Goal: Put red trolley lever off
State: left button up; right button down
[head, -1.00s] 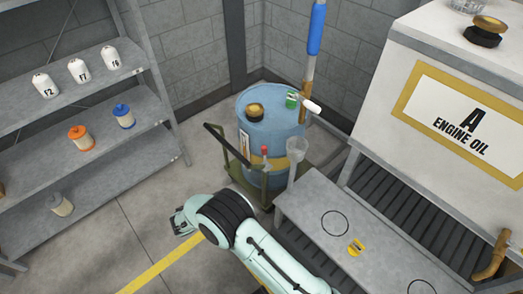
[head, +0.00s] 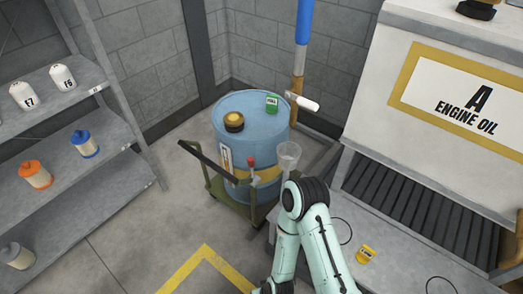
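The red lever (head: 251,162) is a small upright lever with a red knob, in front of the blue drum on the green trolley (head: 243,211). The trolley stands on the floor mid-view, with its dark push bar (head: 206,162) reaching out to the left. A mint-green arm, seemingly my right, comes in from the bottom with its dark elbow just right of and below the trolley. Its gripper is cut off by the bottom edge, so I cannot see its fingers. My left gripper is not in view.
The blue drum (head: 242,136) carries a yellow-and-black cap (head: 234,122) and a green item (head: 272,103). A clear funnel (head: 288,156) is beside it. A grey bench (head: 395,262) and the oil tank (head: 455,60) are right; shelves (head: 75,135) are left. Floor left of the trolley is free.

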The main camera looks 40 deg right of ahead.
aim_at(251, 160)
jog(key=i+j+z, duration=0.25)
jog(key=z, duration=0.2)
jog(key=i+j+z, duration=0.4)
